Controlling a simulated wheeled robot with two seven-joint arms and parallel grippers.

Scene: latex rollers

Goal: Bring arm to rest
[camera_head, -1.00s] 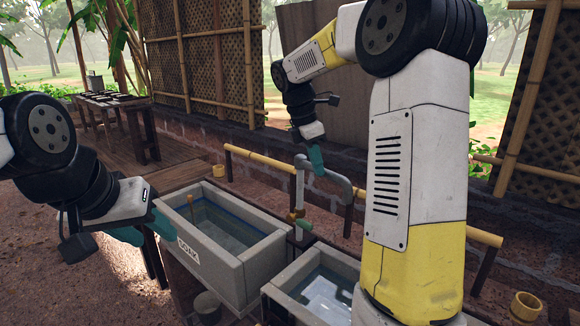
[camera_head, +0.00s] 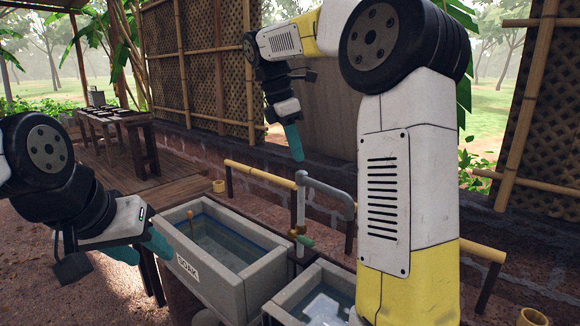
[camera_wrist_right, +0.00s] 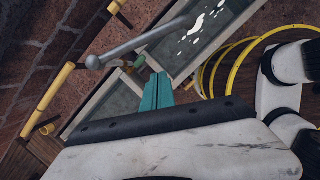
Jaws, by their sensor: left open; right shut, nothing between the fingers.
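My right arm rises large on the right of the head view and bends over to the left. My right gripper (camera_head: 295,143) hangs in the air above and behind the grey tap pipe, with its teal fingers shut and empty. In the right wrist view the shut teal fingers (camera_wrist_right: 157,92) point toward the basins below. My left gripper (camera_head: 143,246) is open, low at the left, beside the left wall of the basin marked SOAK (camera_head: 240,290). Its fingers are partly hidden behind its own body. I see nothing held in either gripper.
A second water basin (camera_head: 285,298) stands right of the first, partly behind my right arm. The tap pipe (camera_head: 328,190) rises between them. A bamboo rail (camera_head: 262,174) runs along the low brick wall. A wooden table (camera_head: 115,117) stands far left. A yellow cup (camera_head: 533,318) is at lower right.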

